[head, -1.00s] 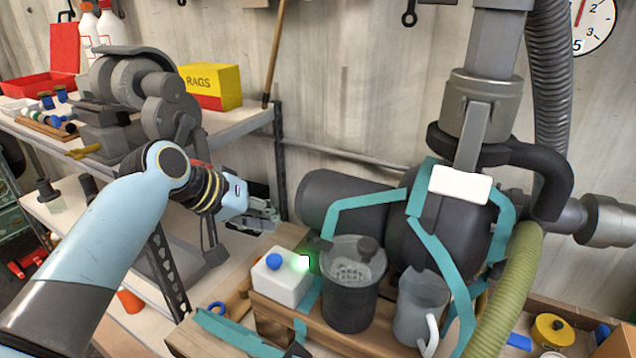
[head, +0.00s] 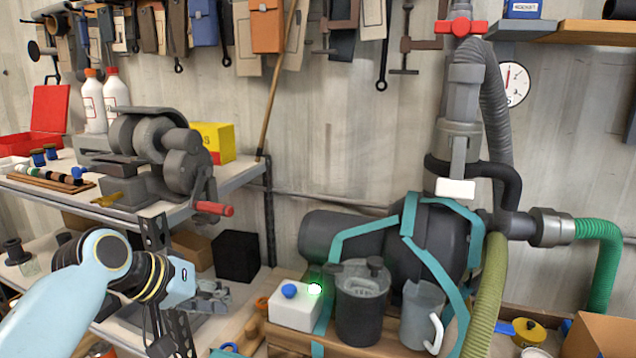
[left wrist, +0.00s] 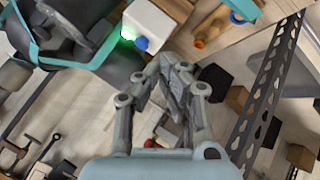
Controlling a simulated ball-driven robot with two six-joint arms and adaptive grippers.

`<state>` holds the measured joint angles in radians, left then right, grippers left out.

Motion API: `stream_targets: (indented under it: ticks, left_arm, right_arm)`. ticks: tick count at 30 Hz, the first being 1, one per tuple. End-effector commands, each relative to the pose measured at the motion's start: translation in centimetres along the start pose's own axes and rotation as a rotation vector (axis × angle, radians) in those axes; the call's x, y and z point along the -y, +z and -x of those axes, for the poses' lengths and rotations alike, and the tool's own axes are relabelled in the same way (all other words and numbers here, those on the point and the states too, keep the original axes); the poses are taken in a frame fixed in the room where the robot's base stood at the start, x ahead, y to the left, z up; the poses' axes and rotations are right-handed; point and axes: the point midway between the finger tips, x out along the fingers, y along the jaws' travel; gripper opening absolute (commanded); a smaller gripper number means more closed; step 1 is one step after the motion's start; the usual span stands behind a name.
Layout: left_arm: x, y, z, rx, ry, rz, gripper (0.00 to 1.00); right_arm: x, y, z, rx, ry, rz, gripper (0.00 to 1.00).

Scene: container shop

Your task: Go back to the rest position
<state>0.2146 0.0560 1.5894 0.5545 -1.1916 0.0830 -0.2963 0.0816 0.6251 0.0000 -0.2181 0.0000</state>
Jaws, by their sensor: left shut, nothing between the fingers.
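My left gripper (head: 212,298) is at the end of the pale blue arm in the lower left of the head view. It is in front of the shelf unit, to the left of the white box with a blue button and a green light (head: 296,308). In the left wrist view the left gripper (left wrist: 172,72) has its fingers together with nothing between them. The white box also shows in that view (left wrist: 158,30), beyond the fingertips and apart from them. My right gripper is not in view.
A dark machine with teal straps (head: 430,235) stands right of the white box, with a dark canister (head: 360,310) and a grey jug (head: 420,310) before it. A metal shelf (head: 235,180) holding a bench grinder (head: 150,150) stands behind my left arm. Hoses run down at the right.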

Motion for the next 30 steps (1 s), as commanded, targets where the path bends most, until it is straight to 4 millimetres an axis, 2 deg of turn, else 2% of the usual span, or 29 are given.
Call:
stream_targets:
  ticks: [3, 10, 14, 17, 20, 23, 27, 29, 30]
  left_arm:
    - [1.1, 1.8, -1.1, 0.016, -0.005, 0.009, 0.0]
    - [3.8, 6.2, -3.5, 0.073, -0.026, 0.038, 0.0]
    - [6.3, 10.0, -5.4, 0.122, -0.054, 0.062, 0.0]
    - [8.8, 13.6, -7.2, 0.163, -0.084, 0.085, 0.0]
    - [12.3, 18.5, -9.4, 0.211, -0.129, 0.111, 0.0]
    - [16.6, 24.9, -11.8, 0.268, -0.191, 0.137, 0.0]
    - [23.0, 34.7, -14.3, 0.343, -0.29, 0.158, 0.0]
    - [25.6, 39.0, -15.0, 0.374, -0.333, 0.159, 0.0]
    - [27.3, 42.0, -15.3, 0.394, -0.361, 0.157, 0.0]
  right_arm:
    - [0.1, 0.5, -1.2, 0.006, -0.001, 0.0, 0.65]
    - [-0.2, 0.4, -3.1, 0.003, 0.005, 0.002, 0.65]
    - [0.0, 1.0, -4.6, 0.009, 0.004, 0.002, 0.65]
    - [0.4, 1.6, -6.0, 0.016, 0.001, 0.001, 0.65]
    - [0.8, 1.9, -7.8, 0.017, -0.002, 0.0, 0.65]
    - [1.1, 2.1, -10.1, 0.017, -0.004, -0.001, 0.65]
    - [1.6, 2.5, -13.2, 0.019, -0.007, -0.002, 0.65]
    - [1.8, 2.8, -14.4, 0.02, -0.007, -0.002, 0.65]
    - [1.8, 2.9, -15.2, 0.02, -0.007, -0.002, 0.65]
